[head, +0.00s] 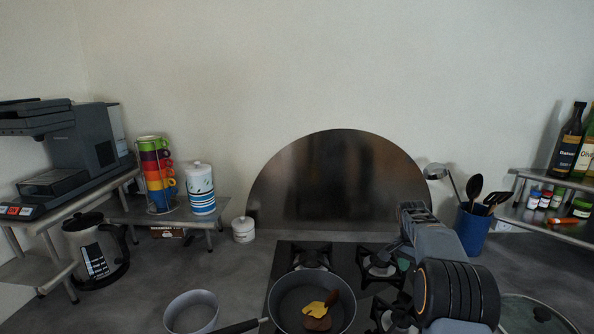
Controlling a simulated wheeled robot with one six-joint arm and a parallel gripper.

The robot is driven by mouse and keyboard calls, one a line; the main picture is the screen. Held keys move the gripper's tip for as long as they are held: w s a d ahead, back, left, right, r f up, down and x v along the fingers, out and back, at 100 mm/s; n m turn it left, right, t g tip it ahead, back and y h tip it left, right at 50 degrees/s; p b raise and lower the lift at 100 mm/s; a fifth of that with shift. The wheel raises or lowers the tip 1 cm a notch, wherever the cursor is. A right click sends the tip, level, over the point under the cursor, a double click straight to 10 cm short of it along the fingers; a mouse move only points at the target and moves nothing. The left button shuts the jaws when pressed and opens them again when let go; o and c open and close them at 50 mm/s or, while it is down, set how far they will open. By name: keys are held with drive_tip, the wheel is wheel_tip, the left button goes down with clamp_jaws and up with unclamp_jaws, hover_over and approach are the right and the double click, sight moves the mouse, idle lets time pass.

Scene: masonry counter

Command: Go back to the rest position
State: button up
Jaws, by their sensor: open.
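My arm (455,285) reaches in from the lower right, over the right side of the stove. Its far end is near the right edge of the round metal splash plate. I cannot make out the gripper's fingers. No object is seen held by the arm. A dark frying pan (283,320) sits on the stove to the left of my arm, with its handle pointing left. In the pan lie a yellow piece (314,309) and a brown piece (317,323), with a dark brown piece beside them.
A white pot (192,310) stands left of the stove (270,270). A blue utensil holder (472,232) stands right of my arm, and a glass lid (535,316) lies at lower right. Shelves with a coffee machine (75,150), stacked cups (157,175) and bottles (567,140) flank the counter.

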drive_tip(key=s+a+r+n+t, duration=0.1)
drive_tip(key=s+a+n, duration=0.3)
drive_tip(key=s, duration=0.5)
drive_tip(key=s+a+r+n+t+y, duration=0.1)
drive_tip(key=s+a+n, duration=0.3)
drive_tip(key=s+a, duration=0.4)
drive_tip(key=s+a+r+n+t+y, duration=0.1)
drive_tip(key=s+a+r+n+t, duration=0.2)
drive_tip(key=s+a, duration=0.3)
drive_tip(key=shift+s+a+r+n+t, duration=0.25)
drive_tip(key=shift+s+n, duration=0.45)
drive_tip(key=shift+s, duration=1.8)
drive_tip(key=shift+d+f, duration=0.1)
